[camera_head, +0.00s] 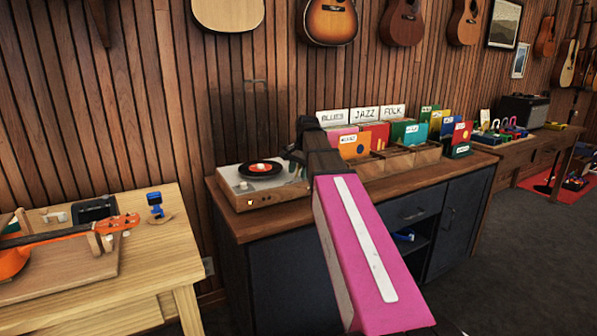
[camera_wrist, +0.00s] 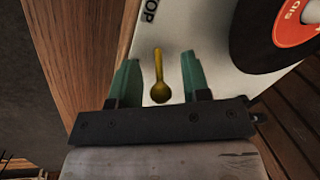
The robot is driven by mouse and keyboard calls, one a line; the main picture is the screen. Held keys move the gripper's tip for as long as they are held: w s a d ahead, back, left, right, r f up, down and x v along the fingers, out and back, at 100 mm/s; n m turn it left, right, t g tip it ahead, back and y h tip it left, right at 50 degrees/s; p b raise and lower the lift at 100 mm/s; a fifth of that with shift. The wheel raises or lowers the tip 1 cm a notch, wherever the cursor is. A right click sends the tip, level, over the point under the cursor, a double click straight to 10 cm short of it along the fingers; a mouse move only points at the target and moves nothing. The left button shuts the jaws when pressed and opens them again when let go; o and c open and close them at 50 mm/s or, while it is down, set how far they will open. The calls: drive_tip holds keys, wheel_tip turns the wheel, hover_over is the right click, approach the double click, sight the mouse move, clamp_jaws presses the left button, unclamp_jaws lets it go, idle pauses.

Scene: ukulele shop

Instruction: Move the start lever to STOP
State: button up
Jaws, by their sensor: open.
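The record player (camera_head: 243,192), a light plate on a wooden base with a black record (camera_head: 261,169), stands at the left end of the dark counter. In the wrist view, the brass start lever (camera_wrist: 159,84) lies between the two teal fingers of my gripper (camera_wrist: 159,64), with a gap on each side. The record's red label (camera_wrist: 297,22) is at the upper right. In the head view my arm hides the lever.
Wooden record bins (camera_head: 405,158) with Blues, Jazz and Folk dividers stand right of the player on the counter (camera_head: 240,225). A light wooden table (camera_head: 165,245) with an orange ukulele (camera_head: 15,262) is at the left. Guitars hang on the wall behind.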

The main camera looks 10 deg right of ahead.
clamp_jaws()
drive_tip(key=shift+a, duration=0.1)
drive_tip(key=h, duration=0.1)
drive_tip(key=a+t+h, duration=0.1)
drive_tip(key=h, duration=0.2)
drive_tip(key=shift+s+a+r, duration=0.15)
drive_tip(key=shift+s, duration=0.15)
drive_tip(key=shift+s+a+n+t+h, duration=0.15)
drive_tip(key=shift+t+h, duration=0.15)
drive_tip(key=shift+h, duration=0.35)
drive_tip(key=shift+w+a+n+t+h, duration=0.15)
drive_tip(key=shift+t+h, duration=0.15)
drive_tip(key=shift+h, duration=0.4)
drive_tip(key=shift+s+a+n+t+h, duration=0.15)
drive_tip(key=shift+t+h, duration=0.15)
drive_tip(key=shift+h, duration=0.35)
